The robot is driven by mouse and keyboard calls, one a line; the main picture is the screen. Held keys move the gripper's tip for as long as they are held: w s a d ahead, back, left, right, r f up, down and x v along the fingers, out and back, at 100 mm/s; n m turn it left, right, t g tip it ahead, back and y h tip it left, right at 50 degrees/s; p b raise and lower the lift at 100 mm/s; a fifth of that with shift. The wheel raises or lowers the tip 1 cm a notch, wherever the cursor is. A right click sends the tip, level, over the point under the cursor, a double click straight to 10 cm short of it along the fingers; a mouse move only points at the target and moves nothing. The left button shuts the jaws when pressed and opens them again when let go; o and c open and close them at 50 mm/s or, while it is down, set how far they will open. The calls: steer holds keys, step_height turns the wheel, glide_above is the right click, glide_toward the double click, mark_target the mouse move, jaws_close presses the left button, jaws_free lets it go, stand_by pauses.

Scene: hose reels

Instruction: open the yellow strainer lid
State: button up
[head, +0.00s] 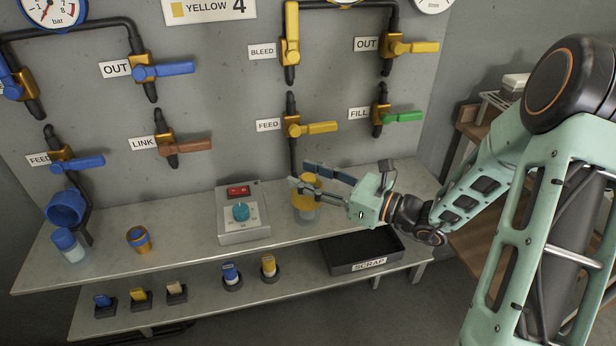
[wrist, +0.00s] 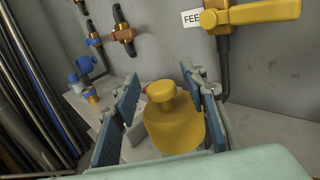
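The yellow strainer lid (head: 308,196) is a rounded yellow cap with a knob, on a clear body (head: 306,215) below the yellow FEED pipe. In the wrist view the lid (wrist: 175,125) fills the middle, its knob upward. My gripper (head: 308,178) reaches in from the right at the lid. In the wrist view my gripper (wrist: 165,105) has its two blue-padded fingers apart, one on each side of the lid. A gap shows between the left finger and the lid. The right finger is close to it; whether it touches I cannot tell.
A grey box with a teal knob (head: 241,212) stands left of the strainer. The yellow FEED valve handle (head: 318,128) is above it. A black SCRAP tray (head: 345,266) is below right. A blue-lidded jar (head: 68,243) stands at far left.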

jaws_close()
steer(key=shift+r+p, duration=0.2)
steer(key=shift+p, duration=0.2)
